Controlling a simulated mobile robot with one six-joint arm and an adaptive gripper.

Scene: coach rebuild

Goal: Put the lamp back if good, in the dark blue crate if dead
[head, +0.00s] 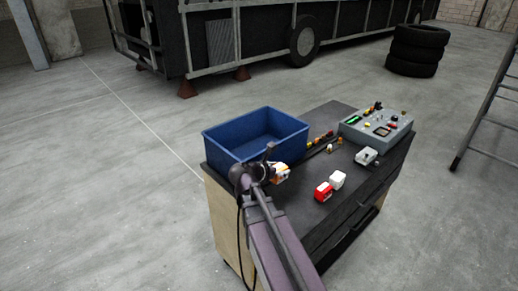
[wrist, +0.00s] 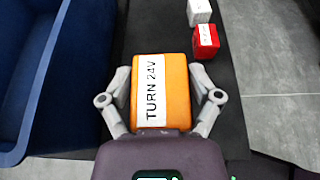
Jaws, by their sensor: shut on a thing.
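My gripper (wrist: 160,98) is shut on an orange lamp (wrist: 176,85) with a white label reading "TURN 24V". In the head view the lamp (head: 281,174) is just in front of the dark blue crate (head: 218,150), outside it. I cannot tell whether it touches the bench top. The crate stands at the bench's left end; the part of its inside that shows is empty. It also fills the left of the wrist view (wrist: 32,120). The gripper in the head view (head: 274,172) is partly hidden by my arm.
A red lamp (head: 323,192), a white lamp (head: 337,180) and a grey-white unit (head: 366,156) stand on the dark bench top (head: 300,205). A grey test box (head: 376,130) with a green display stands at the bench's right back. Small coloured parts lie between crate and box.

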